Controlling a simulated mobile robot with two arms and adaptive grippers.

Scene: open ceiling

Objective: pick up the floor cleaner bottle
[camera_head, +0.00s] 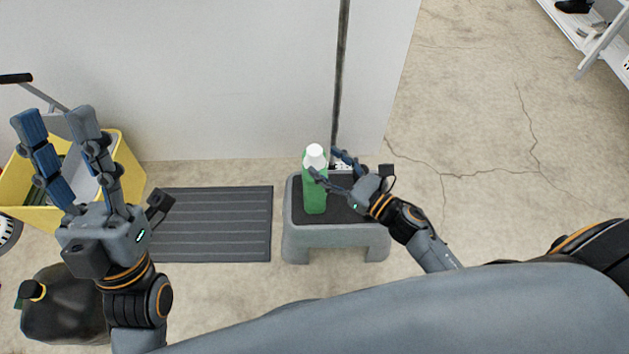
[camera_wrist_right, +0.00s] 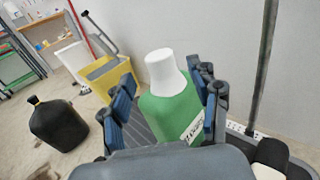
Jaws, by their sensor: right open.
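The floor cleaner bottle (camera_head: 315,192) is green with a white cap. It stands upright on a small grey step stool (camera_head: 335,232). My right gripper (camera_head: 331,166) is open at the bottle, coming from the right in the head view. In the right wrist view, the bottle (camera_wrist_right: 172,108) is between the two spread fingers of the gripper (camera_wrist_right: 166,104), its lower part hidden by the gripper's body. I cannot tell whether the fingers touch it. My left gripper (camera_head: 55,120) is raised at the left, open and empty, with its fingers apart.
A dark ribbed mat (camera_head: 212,225) lies left of the stool. A yellow bucket (camera_head: 128,160) and a black jug (camera_head: 62,305) stand at the left. A dark pole (camera_head: 340,80) rises behind the stool by the wall. The concrete floor on the right (camera_head: 480,120) is clear.

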